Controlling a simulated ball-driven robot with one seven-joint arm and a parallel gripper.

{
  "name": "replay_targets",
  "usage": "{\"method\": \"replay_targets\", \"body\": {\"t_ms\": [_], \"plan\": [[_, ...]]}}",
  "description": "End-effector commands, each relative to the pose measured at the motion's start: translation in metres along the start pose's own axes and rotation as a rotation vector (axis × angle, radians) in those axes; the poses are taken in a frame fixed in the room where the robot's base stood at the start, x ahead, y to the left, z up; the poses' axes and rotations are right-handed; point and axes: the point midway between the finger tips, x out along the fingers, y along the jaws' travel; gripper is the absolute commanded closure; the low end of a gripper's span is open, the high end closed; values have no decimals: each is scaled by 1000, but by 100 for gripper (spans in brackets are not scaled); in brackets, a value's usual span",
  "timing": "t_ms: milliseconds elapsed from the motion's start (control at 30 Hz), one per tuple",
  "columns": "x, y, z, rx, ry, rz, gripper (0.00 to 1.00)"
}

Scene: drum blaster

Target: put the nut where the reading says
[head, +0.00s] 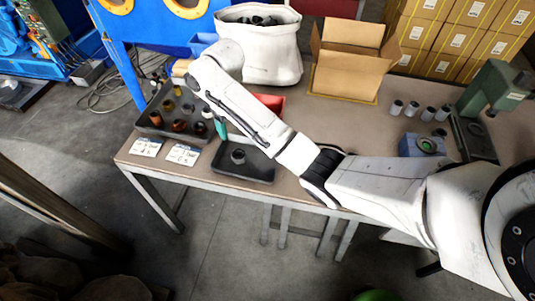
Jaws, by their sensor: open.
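A dark ring-shaped piece, which may be the nut (238,157), sits in a small black tray (262,176) at the bench's front edge. A larger dark tray (152,133) to its left holds several round pieces in brown, dark and pale tones. A blue block with a round green face (427,145) stands at the right; no reading is legible. Two printed cards (146,147) (183,154) lie in front of the larger tray. My arm crosses the bench, its far end above the larger tray. My gripper's fingers cannot be made out.
A white sack (262,57), an open cardboard box (345,80) and a red bin (271,102) stand behind my arm. Several grey cylinders (412,109) and a green press (492,88) are at the right. A blue cabinet (155,25) stands behind the left end. Bare bench shows mid-right.

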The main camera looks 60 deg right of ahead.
Motion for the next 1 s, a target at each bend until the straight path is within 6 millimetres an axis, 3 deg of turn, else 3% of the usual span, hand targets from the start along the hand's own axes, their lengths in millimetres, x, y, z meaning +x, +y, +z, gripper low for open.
{"method": "replay_targets", "body": {"t_ms": [133, 267, 400, 567, 667, 800, 1000], "plan": [[7, -14, 5, -14, 7, -18, 26], [29, -55, 26, -54, 28, -73, 26], [60, -105, 71, -93, 58, -141, 26], [87, -134, 136, -112, 79, -174, 26], [99, -137, 181, -118, 84, -165, 26], [107, -123, 244, -130, 85, -119, 26], [102, -90, 303, -153, 89, -31, 26]]}}
